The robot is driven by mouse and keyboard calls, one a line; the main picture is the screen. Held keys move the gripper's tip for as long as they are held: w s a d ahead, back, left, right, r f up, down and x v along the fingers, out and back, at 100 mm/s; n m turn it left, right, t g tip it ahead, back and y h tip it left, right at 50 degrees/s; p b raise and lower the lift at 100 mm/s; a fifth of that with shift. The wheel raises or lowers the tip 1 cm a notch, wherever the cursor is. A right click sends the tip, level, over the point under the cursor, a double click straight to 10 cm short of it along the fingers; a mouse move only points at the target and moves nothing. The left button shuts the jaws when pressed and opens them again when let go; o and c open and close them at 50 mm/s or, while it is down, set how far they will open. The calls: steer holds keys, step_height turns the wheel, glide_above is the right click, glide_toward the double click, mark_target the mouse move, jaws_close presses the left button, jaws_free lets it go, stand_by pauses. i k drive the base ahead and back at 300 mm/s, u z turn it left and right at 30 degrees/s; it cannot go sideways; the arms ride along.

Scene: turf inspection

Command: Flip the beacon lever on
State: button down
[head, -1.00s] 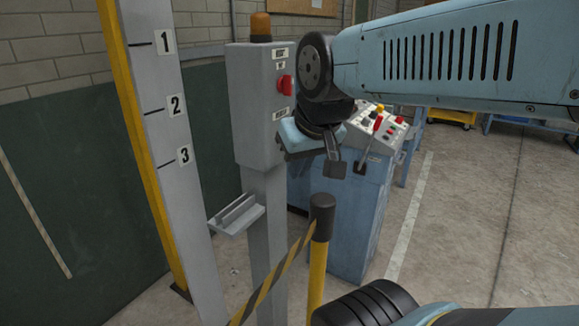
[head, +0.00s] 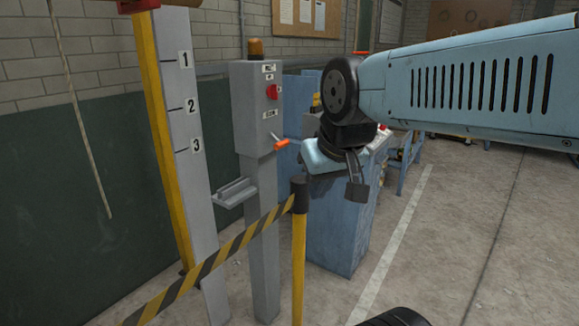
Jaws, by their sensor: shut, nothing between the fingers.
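A grey control box (head: 249,125) stands on a grey post, with an amber beacon (head: 255,47) on top that looks dull. A lever with an orange grip (head: 282,144) sticks out at the box's lower right side. A red knob (head: 273,92) sits on the box's front, between small labels whose text is too small to read. My gripper (head: 357,192) is shut and empty. It hangs to the right of the lever in the picture, apart from it, in front of the blue console. Its fingertips point down.
A yellow post with a black top (head: 299,195) and a striped tape (head: 220,262) stand in front of the box. A grey numbered board (head: 187,120) is at left. A blue console (head: 338,235) stands behind my gripper. The floor (head: 465,245) at right is clear.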

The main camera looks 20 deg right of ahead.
mark_target(283, 143)
steer(key=z, duration=0.1)
steer(key=k, duration=0.15)
steer(key=z, duration=0.55)
steer(key=i, duration=1)
steer(key=u, duration=0.05)
